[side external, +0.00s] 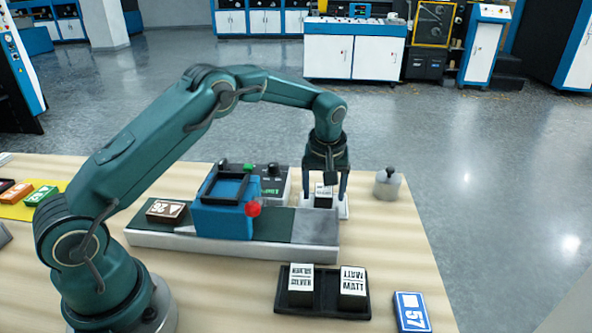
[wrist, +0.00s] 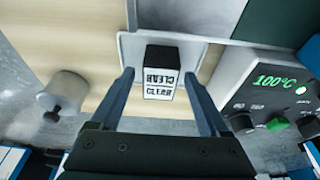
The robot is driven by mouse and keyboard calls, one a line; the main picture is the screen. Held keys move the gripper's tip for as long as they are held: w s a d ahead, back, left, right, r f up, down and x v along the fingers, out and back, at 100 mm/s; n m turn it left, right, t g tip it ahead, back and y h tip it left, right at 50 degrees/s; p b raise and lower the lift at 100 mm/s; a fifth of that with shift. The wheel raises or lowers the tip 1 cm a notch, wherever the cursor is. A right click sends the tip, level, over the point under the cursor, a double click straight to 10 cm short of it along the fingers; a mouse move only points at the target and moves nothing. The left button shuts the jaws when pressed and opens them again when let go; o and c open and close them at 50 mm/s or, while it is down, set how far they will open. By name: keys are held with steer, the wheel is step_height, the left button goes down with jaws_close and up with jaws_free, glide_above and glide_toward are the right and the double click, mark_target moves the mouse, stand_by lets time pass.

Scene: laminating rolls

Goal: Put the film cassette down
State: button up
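The film cassette (wrist: 162,72) is a black block with a white label reading CLEAR. It rests in a shallow white tray (wrist: 128,48) at the right end of the machine bed, and the cassette also shows in the side view (side external: 323,196). My gripper (side external: 325,194) points down over the tray. In the wrist view my gripper (wrist: 159,74) is open, with one finger on each side of the cassette. A small gap shows between each finger and the cassette. The cassette's underside is hidden.
A blue laminator (side external: 222,206) with a red knob stands left of the tray. A control box (wrist: 265,95) reads 100°C. A grey weight (side external: 388,184) is to the right. A black rack (side external: 322,300) holds two cassettes in front, beside a blue box (side external: 411,312) marked 57.

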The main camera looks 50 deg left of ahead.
steer(key=s+d+r+m, duration=0.1)
steer(key=s+d+r, duration=0.15)
steer(key=r, duration=0.55)
steer(key=s+d+r+m, duration=0.1)
steer(key=s+r, duration=0.3)
steer(key=r, duration=0.4)
steer(key=s+d+f+m+t+h, duration=0.1)
steer(key=s+m, duration=0.2)
steer(key=s, duration=0.7)
steer(key=s+d+f+m+t+h, duration=0.1)
steer(key=s+m, duration=0.3)
steer(key=s, duration=0.6)
steer(key=shift+d+f+t, duration=0.2)
steer(key=shift+d+t, duration=0.15)
steer(key=shift+t, duration=0.35)
